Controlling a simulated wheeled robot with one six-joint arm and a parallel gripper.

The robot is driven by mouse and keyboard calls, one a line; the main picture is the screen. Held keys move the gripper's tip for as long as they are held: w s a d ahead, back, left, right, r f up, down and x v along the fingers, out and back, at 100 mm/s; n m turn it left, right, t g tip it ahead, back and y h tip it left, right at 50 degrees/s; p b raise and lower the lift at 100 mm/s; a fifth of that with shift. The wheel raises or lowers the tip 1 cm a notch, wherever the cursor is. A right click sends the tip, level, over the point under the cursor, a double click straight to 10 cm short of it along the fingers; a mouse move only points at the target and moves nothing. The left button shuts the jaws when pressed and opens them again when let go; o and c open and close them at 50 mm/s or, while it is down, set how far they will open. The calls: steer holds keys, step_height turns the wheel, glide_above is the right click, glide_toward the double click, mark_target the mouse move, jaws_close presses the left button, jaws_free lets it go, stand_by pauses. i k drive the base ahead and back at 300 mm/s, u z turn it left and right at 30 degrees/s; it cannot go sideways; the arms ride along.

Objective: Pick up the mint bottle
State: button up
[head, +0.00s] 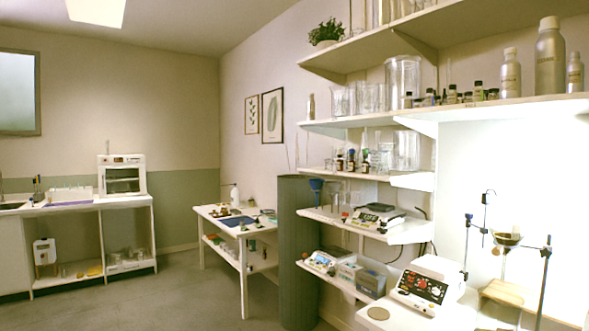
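I cannot tell which bottle is the mint one; no label is readable at this distance. Several small dark-capped bottles (452,95) stand in a row on the upper right wall shelf. Brown bottles (351,161) stand on the shelf below. Three silver bottles, the largest (550,60) among them, stand at the right end of the upper shelf. Small items, too small to make out, lie on the white table (243,239) near the middle, with a white bottle (235,196) at its back. My gripper is not in view.
A grey-green column (297,250) stands between the white table and the shelves. Instruments, including a device with a red display (420,288), fill the lower right. A counter with a white oven (122,175) is at the back left. Open floor (150,300) lies at front left.

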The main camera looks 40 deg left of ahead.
mark_target(364, 166)
steer(key=u, duration=0.3)
steer(key=k, duration=0.75)
steer(key=u, duration=1.5)
steer(key=i, duration=1.15)
steer(key=u, duration=0.7)
steer(key=i, duration=1.5)
steer(key=z, duration=0.6)
steer(key=i, duration=0.85)
steer(key=z, duration=1.3)
steer(key=i, duration=0.55)
steer(key=z, duration=0.45)
